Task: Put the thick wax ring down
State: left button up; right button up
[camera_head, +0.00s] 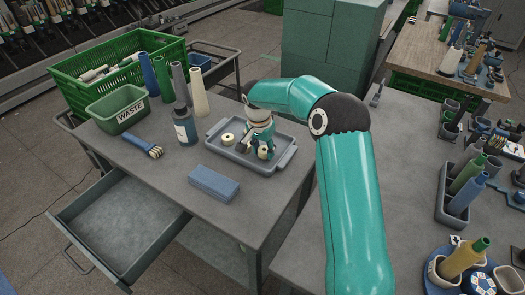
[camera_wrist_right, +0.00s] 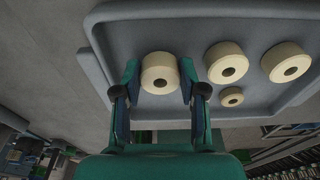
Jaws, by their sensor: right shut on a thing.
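My right gripper (camera_head: 256,148) is low over the grey tray (camera_head: 285,158) on the table; it also shows in the wrist view (camera_wrist_right: 160,82). Its two fingers are shut on a cream wax ring (camera_wrist_right: 160,73), one finger at each side. The ring's hole faces the camera and its tall side wall shows, so it looks thick. I cannot tell whether its base touches the tray floor. Two wide cream rings (camera_wrist_right: 225,62) (camera_wrist_right: 286,62) and a small one (camera_wrist_right: 231,97) lie in the tray to the right in the wrist view. My left gripper is not in view.
A dark bottle (camera_head: 185,128) and several tubes stand left of the tray. A blue block (camera_head: 214,184) lies in front of it, and a brush (camera_head: 144,146) further left. A green waste bin (camera_head: 118,110) stands at the back left. An open drawer (camera_head: 120,222) juts out at the front.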

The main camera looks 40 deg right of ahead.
jog(key=shift+f, duration=0.35)
jog(key=shift+f, duration=0.2)
jog(key=o, duration=0.9)
jog(key=shift+r, duration=0.1)
jog(key=shift+o, duration=0.2)
jog(key=shift+r, duration=0.1)
notch_tip(320, 180, up, 12)
jog(key=a, duration=0.1)
jog(key=shift+s+a, duration=0.25)
jog(key=shift+a, duration=0.1)
